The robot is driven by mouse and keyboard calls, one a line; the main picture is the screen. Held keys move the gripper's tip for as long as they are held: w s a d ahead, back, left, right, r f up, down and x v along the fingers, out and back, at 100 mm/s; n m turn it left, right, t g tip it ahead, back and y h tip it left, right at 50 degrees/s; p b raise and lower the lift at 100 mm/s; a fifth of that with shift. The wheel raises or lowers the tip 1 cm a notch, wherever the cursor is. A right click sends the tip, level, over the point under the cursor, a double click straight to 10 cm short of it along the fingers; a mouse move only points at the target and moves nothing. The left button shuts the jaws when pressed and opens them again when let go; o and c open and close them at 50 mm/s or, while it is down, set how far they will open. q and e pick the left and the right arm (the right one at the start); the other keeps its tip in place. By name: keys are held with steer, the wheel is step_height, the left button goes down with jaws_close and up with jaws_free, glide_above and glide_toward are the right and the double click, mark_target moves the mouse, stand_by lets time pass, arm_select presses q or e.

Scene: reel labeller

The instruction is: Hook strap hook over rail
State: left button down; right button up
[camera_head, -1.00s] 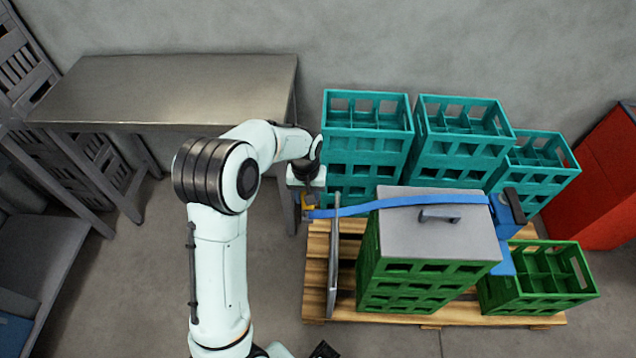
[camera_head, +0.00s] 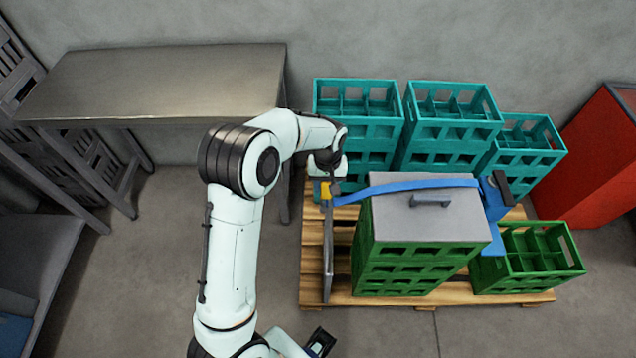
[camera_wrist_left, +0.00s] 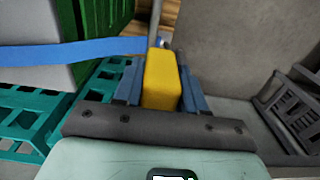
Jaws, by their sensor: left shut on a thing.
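My left gripper (camera_head: 327,184) is shut on the yellow strap hook (camera_wrist_left: 161,80), which also shows in the head view (camera_head: 325,191). The hook is at the upper end of the upright grey rail (camera_head: 328,255). In the left wrist view the hook's metal tip (camera_wrist_left: 163,43) is close beside the rail (camera_wrist_left: 155,18); I cannot tell whether it is around it. The blue strap (camera_head: 410,185) runs right from the hook across the grey lid (camera_head: 400,221) to a blue ratchet (camera_head: 491,200). A dark end that looks like my right gripper (camera_head: 320,343) shows at the bottom, its jaws unclear.
The lid lies on a stack of green crates (camera_head: 405,268) on a wooden pallet (camera_head: 425,301). Teal crates (camera_head: 358,108) stand behind, a green crate (camera_head: 530,268) to the right. A metal table (camera_head: 160,85) stands back left, a red cabinet (camera_head: 595,160) at far right.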

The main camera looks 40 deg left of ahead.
arm_select(q)
steer(key=shift+w+d, duration=0.5)
steer(key=shift+d, duration=0.1)
steer(key=shift+f+b, duration=0.8)
steer(key=shift+f, duration=0.65)
steer(key=c, duration=0.6)
jaws_free()
steer(key=shift+o, duration=0.2)
step_height(320, 180, up, 13)
steer(key=shift+r+p, duration=0.2)
steer(key=shift+p, duration=0.45)
